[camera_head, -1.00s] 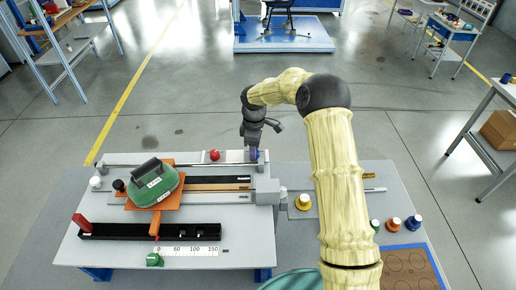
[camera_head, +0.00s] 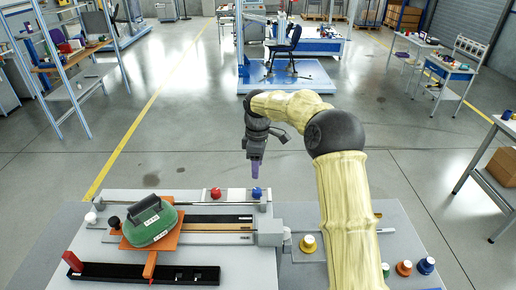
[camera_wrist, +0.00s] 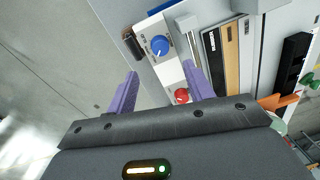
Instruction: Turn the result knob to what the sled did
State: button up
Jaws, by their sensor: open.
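A blue knob (camera_head: 256,192) and a red knob (camera_head: 215,193) sit on a white panel at the back of the test bench. The orange sled (camera_head: 168,241) carries a green weight (camera_head: 150,223) at the left of the bench track. My gripper (camera_head: 255,178) points down above the blue knob, apart from it. Its purple fingers (camera_wrist: 160,80) are open and empty.
A yellow knob (camera_head: 308,243) stands on a plate right of the bench. Green, orange and blue capped pieces (camera_head: 404,267) stand farther right. A black rail (camera_head: 190,274) with a red block lies along the front. Floor behind the bench is clear.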

notch_tip(320, 180, up, 8)
jog(key=shift+w+b, duration=0.25)
jog(key=shift+b, duration=0.2)
jog(key=shift+d+f, duration=0.1)
jog(key=shift+f, duration=0.05)
jog(key=s+d+f+m+t, duration=0.1)
jog(key=s+d+f+m, duration=0.3)
jog(key=s, duration=0.5)
jog(key=s+d+f+m+t+b, duration=0.1)
jog(key=s+d+f+m, duration=0.2)
jog(key=s, duration=0.7)
jog(key=s+d+f+m+t+b, duration=0.1)
jog(key=s+d+f+m, duration=0.3)
jog(key=s+d+m, duration=0.3)
jog(key=s+m, duration=0.1)
jog(key=s, duration=0.1)
jog(key=shift+s+f+m, duration=0.3)
jog(key=shift+f+m, duration=0.05)
jog(key=shift+m, duration=0.05)
